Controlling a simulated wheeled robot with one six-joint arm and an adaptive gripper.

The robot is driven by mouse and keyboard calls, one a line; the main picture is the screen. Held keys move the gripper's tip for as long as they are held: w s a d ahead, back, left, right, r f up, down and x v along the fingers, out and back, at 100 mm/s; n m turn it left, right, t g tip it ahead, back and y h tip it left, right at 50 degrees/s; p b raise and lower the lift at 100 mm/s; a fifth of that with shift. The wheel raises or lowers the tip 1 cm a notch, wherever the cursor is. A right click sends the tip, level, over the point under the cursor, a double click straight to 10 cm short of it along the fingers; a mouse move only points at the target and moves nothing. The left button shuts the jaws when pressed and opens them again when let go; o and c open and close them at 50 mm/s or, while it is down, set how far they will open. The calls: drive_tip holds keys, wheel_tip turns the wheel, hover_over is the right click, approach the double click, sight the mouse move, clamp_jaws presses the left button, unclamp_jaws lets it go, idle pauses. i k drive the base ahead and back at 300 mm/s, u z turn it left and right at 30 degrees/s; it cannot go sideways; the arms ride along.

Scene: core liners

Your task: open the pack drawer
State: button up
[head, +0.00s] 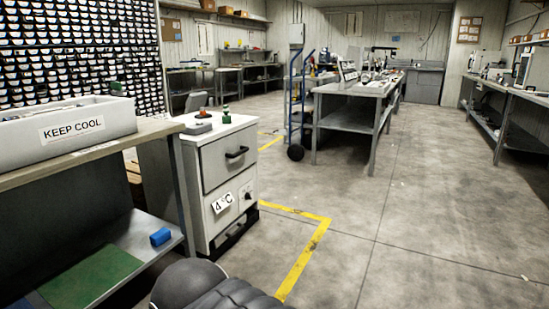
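A white cabinet (204,190) stands left of the middle in the head view, beside the end of the left bench. Its upper front is a drawer (222,170) with a dark bar handle (237,152). The drawer looks shut, with its front flush with the cabinet. No label reading "pack" shows on it. The lower front panel carries a tilted "4°C" label (223,203) and a small dark knob. My gripper is not in view. A dark part of my arm shows at the bottom edge, in front of and below the cabinet.
A grey "KEEP COOL" bin (62,128) sits on the left bench (100,150). Small items, including a green-based one (226,115), stand on the cabinet top. A blue hand truck (297,100) and a workbench (350,90) stand behind. Floor right of the yellow line (303,264) is clear.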

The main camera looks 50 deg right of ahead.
sight(220, 160)
drive_tip(key=z, duration=0.95)
drive_tip(key=i, duration=1.05)
drive_tip(key=z, duration=0.5)
drive_tip(key=i, duration=0.7)
drive_tip(key=z, duration=0.4)
